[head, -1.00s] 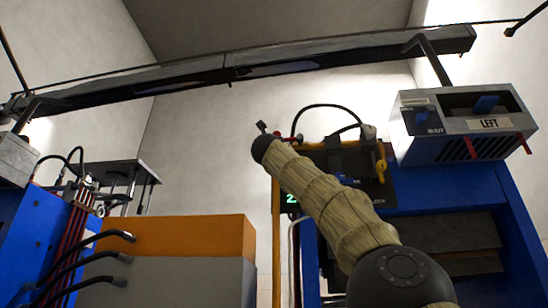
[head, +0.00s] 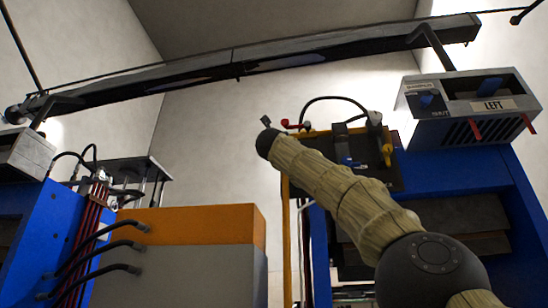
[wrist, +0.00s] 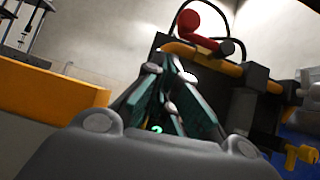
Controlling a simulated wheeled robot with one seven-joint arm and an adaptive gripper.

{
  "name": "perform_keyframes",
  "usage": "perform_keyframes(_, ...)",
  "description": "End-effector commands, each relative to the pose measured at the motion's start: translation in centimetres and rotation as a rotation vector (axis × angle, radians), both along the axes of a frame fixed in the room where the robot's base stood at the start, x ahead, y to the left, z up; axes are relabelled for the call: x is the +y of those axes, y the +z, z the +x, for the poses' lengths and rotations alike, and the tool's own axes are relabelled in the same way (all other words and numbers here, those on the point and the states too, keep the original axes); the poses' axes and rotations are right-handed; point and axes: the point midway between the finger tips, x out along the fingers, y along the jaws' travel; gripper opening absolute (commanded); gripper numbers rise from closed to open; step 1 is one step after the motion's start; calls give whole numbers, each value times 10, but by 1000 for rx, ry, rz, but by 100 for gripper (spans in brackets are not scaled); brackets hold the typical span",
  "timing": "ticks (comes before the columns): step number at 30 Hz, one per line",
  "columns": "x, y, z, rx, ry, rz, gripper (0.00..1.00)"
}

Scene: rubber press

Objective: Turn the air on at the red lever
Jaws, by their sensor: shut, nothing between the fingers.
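The red lever (head: 292,125) shows in the head view at the top of the dark panel, just right of my arm's end. In the wrist view the red lever (wrist: 190,24) has a round red knob and stands above and beyond my fingers, apart from them in the picture. My gripper (wrist: 165,62) is shut and empty, its fingertips close together below and left of the lever. In the head view my gripper is mostly hidden behind my arm's end.
A yellow pipe (wrist: 205,58) runs along the panel top below the lever. A yellow valve handle (head: 387,152) and a blue handle (head: 350,162) sit on the panel. A grey box marked LEFT (head: 468,108) is at right. An orange-topped block (head: 190,228) stands at left.

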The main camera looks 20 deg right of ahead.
Motion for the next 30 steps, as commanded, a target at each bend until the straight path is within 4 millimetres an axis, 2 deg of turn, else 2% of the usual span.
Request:
perform_keyframes(1, 3, -8, -5, -1, 0, -2, 0)
perform_keyframes(6, 13, -22, -21, -1, 0, 0, 0)
perform_keyframes(15, 30, -41, -45, -1, 0, 0, 0)
perform_keyframes(30, 37, -47, -53, 0, 0, 0, 0)
